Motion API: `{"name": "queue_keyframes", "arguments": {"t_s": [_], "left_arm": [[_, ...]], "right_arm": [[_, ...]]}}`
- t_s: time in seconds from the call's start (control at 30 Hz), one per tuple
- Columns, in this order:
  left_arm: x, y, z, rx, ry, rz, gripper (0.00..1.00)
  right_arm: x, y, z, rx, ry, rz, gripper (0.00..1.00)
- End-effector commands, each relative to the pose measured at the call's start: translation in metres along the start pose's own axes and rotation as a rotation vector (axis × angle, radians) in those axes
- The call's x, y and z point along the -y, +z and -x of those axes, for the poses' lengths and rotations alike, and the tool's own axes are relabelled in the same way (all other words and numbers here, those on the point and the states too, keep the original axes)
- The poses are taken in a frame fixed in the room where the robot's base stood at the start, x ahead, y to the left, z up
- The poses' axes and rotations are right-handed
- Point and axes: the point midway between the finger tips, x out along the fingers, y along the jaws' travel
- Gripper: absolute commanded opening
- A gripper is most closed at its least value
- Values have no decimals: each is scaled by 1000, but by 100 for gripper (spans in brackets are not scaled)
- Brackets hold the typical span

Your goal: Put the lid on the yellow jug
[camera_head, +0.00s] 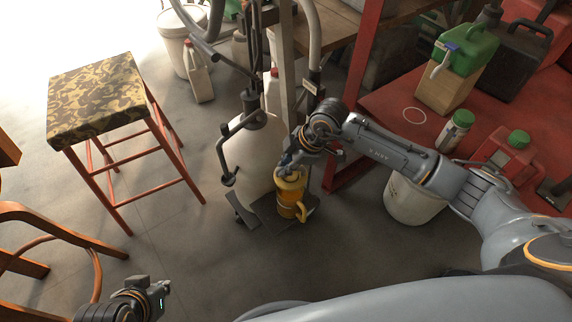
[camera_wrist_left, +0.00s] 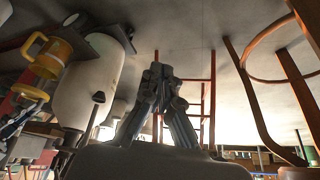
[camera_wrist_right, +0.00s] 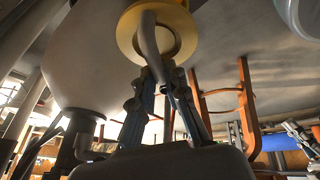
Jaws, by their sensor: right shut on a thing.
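The yellow jug (camera_head: 291,206) stands upright on a dark low platform in the middle of the head view, its handle toward the lower right. It also shows inverted in the left wrist view (camera_wrist_left: 54,58). My right gripper (camera_head: 289,163) is shut on the yellow lid (camera_head: 289,180), just above the jug. In the left wrist view the lid (camera_wrist_left: 30,92) looks slightly apart from the jug's top. In the right wrist view the lid (camera_wrist_right: 126,42) is at the fingertips and hides most of the jug. My left gripper (camera_wrist_left: 157,72) is shut and empty, far from the jug.
A large pale vessel (camera_head: 250,150) on a stand is close behind the jug. A camouflage stool (camera_head: 97,95) stands at left. A white bucket (camera_head: 412,203) is under my right arm, beside a red table (camera_head: 385,115) with jerrycans.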

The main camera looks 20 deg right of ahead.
Motion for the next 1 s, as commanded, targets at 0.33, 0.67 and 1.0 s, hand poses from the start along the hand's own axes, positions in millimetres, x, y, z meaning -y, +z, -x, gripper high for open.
{"name": "queue_keyframes", "arguments": {"t_s": [0.33,0.67,1.0], "left_arm": [[-4,-35,-5,-163,9,-5,0],[-9,-67,-4,-314,17,-8,0],[-13,-101,2,-481,26,-11,0]], "right_arm": [[1,3,-7,0,0,0,0],[2,5,-12,0,0,0,0],[3,7,-18,0,0,0,0]]}}
